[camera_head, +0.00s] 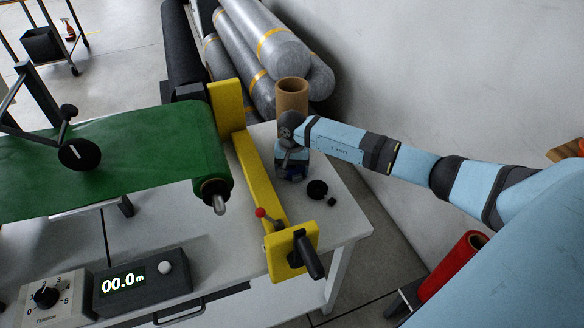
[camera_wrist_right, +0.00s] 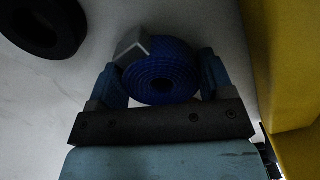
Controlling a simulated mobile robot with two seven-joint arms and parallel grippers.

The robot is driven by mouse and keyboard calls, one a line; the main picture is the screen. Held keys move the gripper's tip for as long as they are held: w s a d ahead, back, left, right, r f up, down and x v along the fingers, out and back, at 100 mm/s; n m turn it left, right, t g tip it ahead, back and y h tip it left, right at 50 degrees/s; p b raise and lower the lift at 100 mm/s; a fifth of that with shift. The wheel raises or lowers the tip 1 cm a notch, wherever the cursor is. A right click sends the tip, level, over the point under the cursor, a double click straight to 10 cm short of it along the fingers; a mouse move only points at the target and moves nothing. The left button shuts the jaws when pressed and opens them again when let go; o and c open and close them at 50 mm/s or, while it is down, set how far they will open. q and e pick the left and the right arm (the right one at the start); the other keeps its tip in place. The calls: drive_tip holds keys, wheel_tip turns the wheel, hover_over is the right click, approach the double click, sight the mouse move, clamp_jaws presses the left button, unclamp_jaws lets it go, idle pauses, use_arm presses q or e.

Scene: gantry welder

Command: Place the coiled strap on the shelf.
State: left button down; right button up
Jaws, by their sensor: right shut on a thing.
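The coiled strap (camera_wrist_right: 160,75) is a dark blue, tightly wound roll with a grey metal end piece, seen in the right wrist view. My right gripper (camera_wrist_right: 159,84) is shut on it, with one finger on each side of the roll. In the head view my right gripper (camera_head: 291,166) points down at the far right end of the white table, and the strap is mostly hidden by it. I cannot tell whether the strap touches the table. No shelf can be made out for certain. My left gripper is not in view.
A brown cardboard tube (camera_head: 292,97) stands just behind my right gripper. A black ring (camera_head: 317,189) lies in front of it. A yellow frame (camera_head: 258,175) and green belt (camera_head: 120,155) are to the left. Grey rolls (camera_head: 262,50) are stacked behind. A cart (camera_head: 40,66) stands far left.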

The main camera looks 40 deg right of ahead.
drive_tip(key=shift+f, duration=0.2)
drive_tip(key=o, duration=1)
drive_tip(key=shift+r, duration=0.15)
